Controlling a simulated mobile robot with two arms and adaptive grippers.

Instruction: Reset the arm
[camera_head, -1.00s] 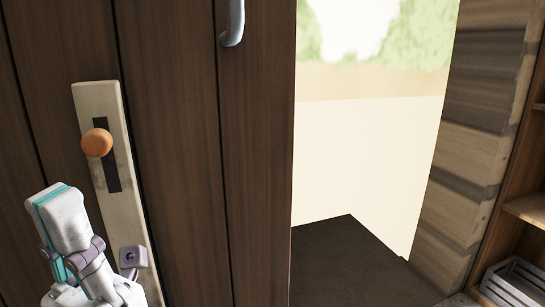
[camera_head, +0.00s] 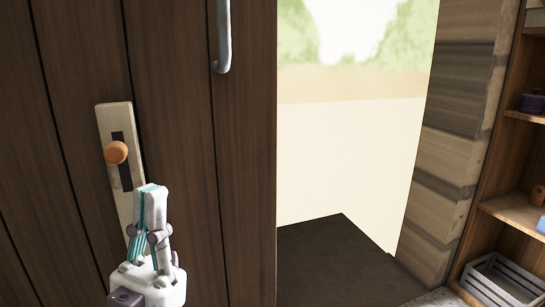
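My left gripper (camera_head: 151,190) is low at the left of the head view, pointing up, with its white and teal fingers together and nothing visible between them. It is in front of the dark wooden door (camera_head: 180,130), just below and right of an orange knob (camera_head: 116,152). The knob sits over a dark slot in a pale upright plate (camera_head: 113,115). The gripper overlaps the lower part of the plate in the picture. It appears apart from the knob. My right gripper is not in view.
A metal handle (camera_head: 222,45) hangs on the door near its right edge. Right of the door is an open gap with a dark floor (camera_head: 335,260). A log wall (camera_head: 455,130) and wooden shelves (camera_head: 515,205) stand at the right, with a slatted crate (camera_head: 503,280) low down.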

